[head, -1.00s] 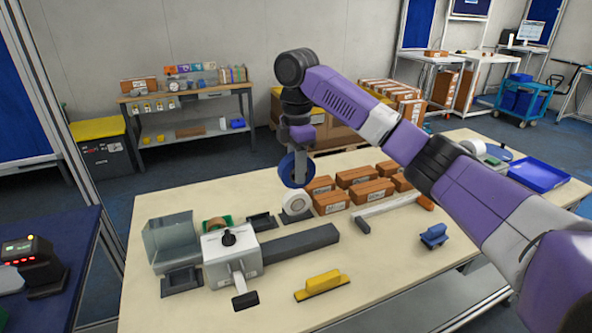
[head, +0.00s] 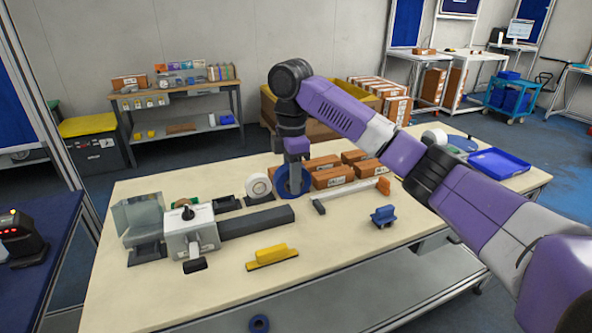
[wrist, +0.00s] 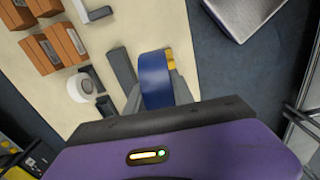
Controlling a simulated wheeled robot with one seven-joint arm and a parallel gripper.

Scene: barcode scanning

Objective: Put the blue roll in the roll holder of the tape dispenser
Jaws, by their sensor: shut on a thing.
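The blue roll (head: 281,184) is held on edge, right of a white roll (head: 258,187), over the table's middle. My gripper (head: 297,160) is shut on it from above. In the wrist view the blue roll (wrist: 154,78) sits between the two grey fingers of my gripper (wrist: 156,95). The white and grey machine (head: 190,230) with a clear cover (head: 140,215), at the table's left, looks like the tape dispenser. I cannot make out its roll holder clearly.
Brown boxes (head: 333,177) stand behind and right of the blue roll. A dark grey bar (head: 255,222) extends from the machine. A yellow tool (head: 271,257) and a blue tool (head: 383,215) lie in front. The table's front is mostly clear.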

